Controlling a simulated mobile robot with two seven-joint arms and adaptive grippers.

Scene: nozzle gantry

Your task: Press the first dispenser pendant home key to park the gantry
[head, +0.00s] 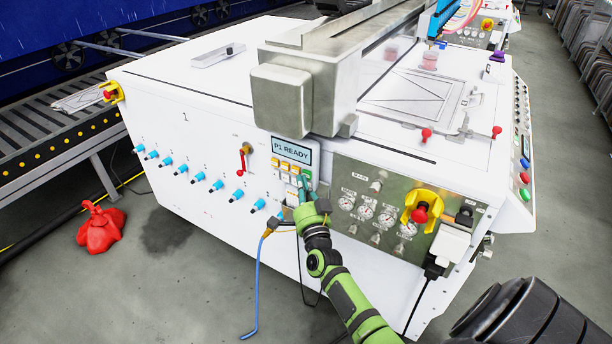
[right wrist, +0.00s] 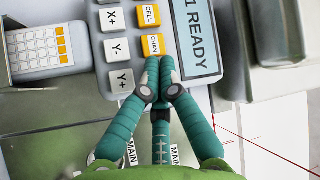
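The dispenser pendant (head: 284,166) is on the front of the white machine, with a display (head: 291,151) reading "P1 READY" above white and orange keys. The right wrist view shows its keys close up: X+ (right wrist: 115,20), Y- (right wrist: 116,49), Y+ (right wrist: 122,80), and orange keys marked CELL (right wrist: 150,16) and apparently CHAN (right wrist: 153,45). I cannot make out a home key label. My right gripper (head: 303,184) is at the pendant's lower right, its teal fingers (right wrist: 158,72) shut together and empty. The tips are just below the CHAN key; contact is unclear. My left gripper is not in view.
A small keypad panel (right wrist: 38,48) sits beside the pendant. Gauges (head: 366,210) and a yellow-backed red stop button (head: 421,211) are to the right. A red lever (head: 243,158) and blue-tipped valves (head: 218,185) are left. A blue hose (head: 257,290) hangs below.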

